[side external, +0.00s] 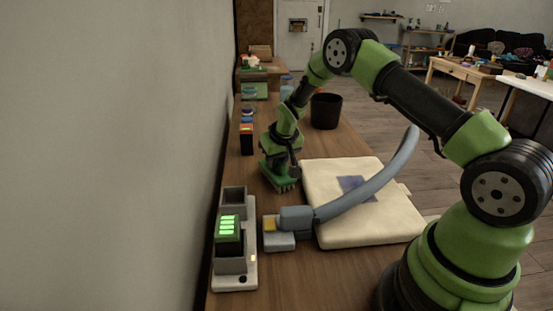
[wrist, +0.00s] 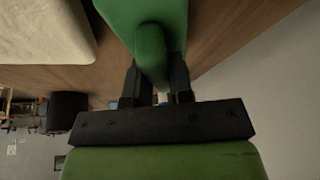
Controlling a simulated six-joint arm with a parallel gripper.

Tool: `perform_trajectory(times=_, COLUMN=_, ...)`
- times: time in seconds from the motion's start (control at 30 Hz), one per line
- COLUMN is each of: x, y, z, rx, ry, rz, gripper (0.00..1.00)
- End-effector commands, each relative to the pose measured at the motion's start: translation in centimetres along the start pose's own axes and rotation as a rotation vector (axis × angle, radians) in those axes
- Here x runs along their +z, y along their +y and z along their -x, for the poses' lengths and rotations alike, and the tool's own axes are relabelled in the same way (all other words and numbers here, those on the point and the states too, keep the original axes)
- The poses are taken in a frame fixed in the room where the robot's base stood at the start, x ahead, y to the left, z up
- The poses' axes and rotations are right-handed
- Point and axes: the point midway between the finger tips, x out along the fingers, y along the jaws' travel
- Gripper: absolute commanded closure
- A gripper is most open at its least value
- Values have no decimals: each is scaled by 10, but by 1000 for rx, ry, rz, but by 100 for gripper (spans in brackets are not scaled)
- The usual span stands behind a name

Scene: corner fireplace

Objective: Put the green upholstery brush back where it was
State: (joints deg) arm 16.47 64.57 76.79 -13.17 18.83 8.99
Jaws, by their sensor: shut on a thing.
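My gripper (side external: 292,160) points down over the wooden table, left of the cream cushion. It is shut on the green upholstery brush (side external: 278,178), whose bristles face down close to the tabletop. I cannot tell whether they touch it. In the wrist view my gripper's two dark fingers (wrist: 156,88) sit on either side of the handle of the brush (wrist: 151,45). The wider green body lies beyond the fingers at the top of that view.
A cream cushion (side external: 390,223) with a bluish stain carries a grey curved hose tool (side external: 372,187). A grey charger (side external: 235,283) with green lights stands front left. Small items (side external: 246,138) line the wall. A dark bin (side external: 326,111) stands behind my gripper.

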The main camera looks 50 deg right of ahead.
Motion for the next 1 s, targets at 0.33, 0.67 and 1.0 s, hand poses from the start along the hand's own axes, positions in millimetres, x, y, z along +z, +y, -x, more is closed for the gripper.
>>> perform_trajectory(times=0.33, x=1, y=0, z=-2, rx=0, ry=0, rz=0, gripper=53)
perform_trajectory(times=0.67, x=-1, y=0, z=4, rx=0, ry=1, rz=1, gripper=53)
perform_trajectory(times=1.0, x=-1, y=0, z=64, rx=-1, ry=3, rz=1, gripper=53)
